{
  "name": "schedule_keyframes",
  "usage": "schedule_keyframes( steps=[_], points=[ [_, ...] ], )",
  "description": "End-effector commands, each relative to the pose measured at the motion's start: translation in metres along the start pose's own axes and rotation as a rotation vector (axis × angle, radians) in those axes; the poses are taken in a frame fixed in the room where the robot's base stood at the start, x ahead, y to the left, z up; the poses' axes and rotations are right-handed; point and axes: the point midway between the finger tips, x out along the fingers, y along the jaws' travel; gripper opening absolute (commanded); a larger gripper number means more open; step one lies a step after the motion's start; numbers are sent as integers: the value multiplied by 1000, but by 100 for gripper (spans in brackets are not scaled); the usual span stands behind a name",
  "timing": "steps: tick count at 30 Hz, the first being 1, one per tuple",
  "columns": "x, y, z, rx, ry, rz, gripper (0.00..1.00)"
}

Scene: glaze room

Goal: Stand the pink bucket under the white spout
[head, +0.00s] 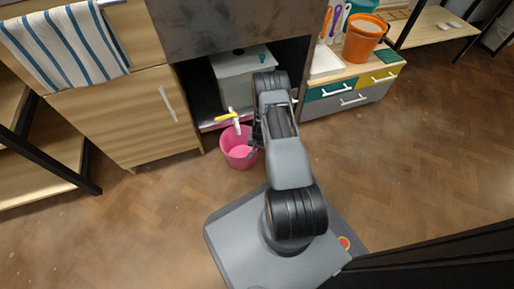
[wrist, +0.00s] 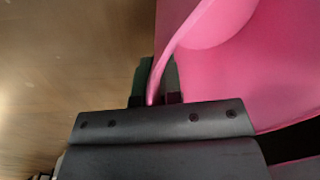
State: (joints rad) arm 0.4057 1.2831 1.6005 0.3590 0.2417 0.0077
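The pink bucket (head: 238,157) is upright at the front of the open cabinet bay, on or just above the floor. The white spout (head: 237,127), with a yellow handle (head: 226,117), overlaps the far part of the bucket's mouth in the head view. My gripper (head: 252,148) is at the bucket's right side, partly hidden by my arm. In the wrist view the bucket (wrist: 225,75) fills the right side, and its rim runs between the fingers of my gripper (wrist: 158,82), which look closed on the wall.
A grey-white tank (head: 232,65) stands in the bay behind the spout. A wooden cabinet (head: 115,115) is on the left. Drawers (head: 345,101) are on the right with an orange bucket (head: 364,38) on top. The wooden floor around is clear.

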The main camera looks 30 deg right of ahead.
Motion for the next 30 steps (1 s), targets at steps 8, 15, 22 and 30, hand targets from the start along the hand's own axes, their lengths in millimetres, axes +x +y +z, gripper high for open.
schedule_keyframes(
  steps=[8,15,22,30],
  points=[
    [0,-1,0,-2,0,0,29],
    [-3,-1,0,-3,1,0,29],
    [-41,-2,0,-3,2,0,29],
    [-92,-2,0,-2,1,-1,29]
  ],
)
